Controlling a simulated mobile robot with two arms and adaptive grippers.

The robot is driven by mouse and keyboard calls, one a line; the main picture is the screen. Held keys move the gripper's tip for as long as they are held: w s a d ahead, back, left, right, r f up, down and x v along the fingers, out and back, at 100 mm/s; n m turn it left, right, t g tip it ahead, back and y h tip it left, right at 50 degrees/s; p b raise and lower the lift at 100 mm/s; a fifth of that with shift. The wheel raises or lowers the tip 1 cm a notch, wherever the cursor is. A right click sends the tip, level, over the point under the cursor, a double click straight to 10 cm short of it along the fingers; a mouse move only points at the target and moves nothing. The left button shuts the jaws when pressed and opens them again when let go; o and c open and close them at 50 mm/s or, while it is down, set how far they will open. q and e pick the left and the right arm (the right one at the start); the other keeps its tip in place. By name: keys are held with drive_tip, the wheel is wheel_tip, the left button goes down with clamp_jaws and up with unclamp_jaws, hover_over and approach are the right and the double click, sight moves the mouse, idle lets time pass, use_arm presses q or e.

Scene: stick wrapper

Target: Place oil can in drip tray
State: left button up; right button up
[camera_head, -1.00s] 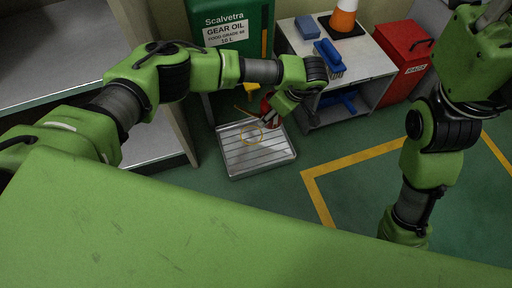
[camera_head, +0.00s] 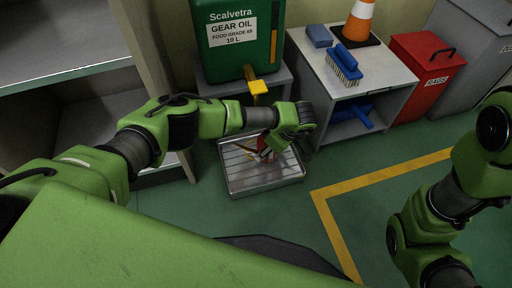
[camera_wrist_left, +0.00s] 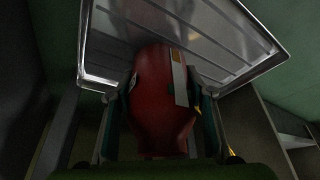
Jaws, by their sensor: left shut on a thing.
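The red oil can (camera_head: 264,148) is held in my left gripper (camera_head: 268,146), over the back part of the drip tray. In the left wrist view the red can (camera_wrist_left: 162,100) lies between the two fingers, with a pale label on its side. The drip tray (camera_head: 262,187) is a shallow metal tray with a ribbed bottom on the green floor. Its ribbed bottom (camera_wrist_left: 205,35) shows beyond the can in the wrist view. I cannot tell whether the can touches the tray. My right gripper is out of view; only its arm shows at the right.
A green gear oil tank (camera_head: 238,55) with a yellow tap (camera_head: 257,87) stands behind the tray. A grey shelf unit (camera_head: 375,68) with brushes and a cone is at the back right, beside a red bin (camera_head: 425,65). Yellow-lined floor (camera_head: 390,185) right of the tray is clear.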

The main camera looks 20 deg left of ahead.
use_arm(q)
drive_tip(key=shift+w+a+b, duration=0.35)
drive_tip(key=shift+a, duration=0.5)
drive_tip(key=a+b, duration=0.1)
drive_tip(key=w+a+f+b, duration=0.1)
drive_tip(key=a+b, duration=0.1)
drive_tip(key=shift+w, duration=0.1)
drive_tip(key=shift+f, duration=0.2)
drive_tip(key=shift+r, duration=0.15)
drive_tip(key=o, duration=1.1)
drive_tip(key=shift+f, duration=0.2)
drive_tip(key=shift+c, duration=0.2)
drive_tip(key=o, duration=0.4)
